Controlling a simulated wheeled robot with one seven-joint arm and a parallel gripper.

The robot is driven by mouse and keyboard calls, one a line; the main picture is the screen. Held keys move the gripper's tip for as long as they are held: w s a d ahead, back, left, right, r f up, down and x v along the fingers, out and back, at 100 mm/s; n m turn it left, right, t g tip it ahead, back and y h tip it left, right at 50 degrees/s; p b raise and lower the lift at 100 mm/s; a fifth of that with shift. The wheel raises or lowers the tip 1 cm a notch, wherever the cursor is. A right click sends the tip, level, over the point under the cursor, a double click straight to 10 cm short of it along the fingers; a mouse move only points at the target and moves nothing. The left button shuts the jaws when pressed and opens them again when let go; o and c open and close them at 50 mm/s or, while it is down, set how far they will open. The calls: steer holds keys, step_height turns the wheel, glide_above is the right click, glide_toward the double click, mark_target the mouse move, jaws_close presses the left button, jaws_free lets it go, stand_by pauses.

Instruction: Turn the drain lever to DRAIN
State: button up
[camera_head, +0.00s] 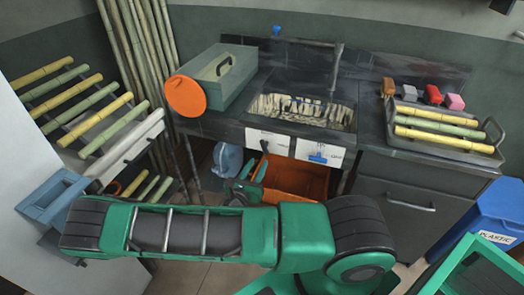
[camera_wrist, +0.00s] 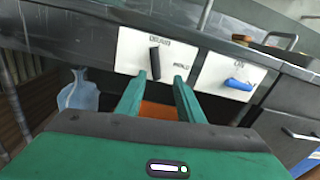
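The drain lever (camera_wrist: 155,64) is a short black bar on a white plate (camera_wrist: 127,50) in the wrist view. It stands nearly upright in the picture, below the word DRAIN; a second label, too small to read surely, is at the plate's lower right. The same plate shows on the counter front in the head view (camera_head: 281,144). My gripper (camera_wrist: 159,79) is open, with its two green fingers apart just below the lever. The lever's lower end lies between the fingertips in the picture; I cannot tell whether they touch. In the head view, my gripper (camera_head: 252,172) is partly hidden by my arm.
A second white plate (camera_wrist: 208,79) with a blue lever (camera_wrist: 238,84) is close on the right. An orange bin (camera_head: 308,179) stands below the counter. A sink (camera_head: 300,108), a grey-green box (camera_head: 222,72) and a cane tray (camera_head: 442,147) are on top.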

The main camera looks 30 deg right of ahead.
mark_target(264, 148)
steer(key=shift+n+t, duration=0.3)
steer(key=shift+n, duration=0.2)
steer(key=x, duration=1)
steer(key=shift+w+f, duration=0.25)
steer(key=shift+w, duration=0.25)
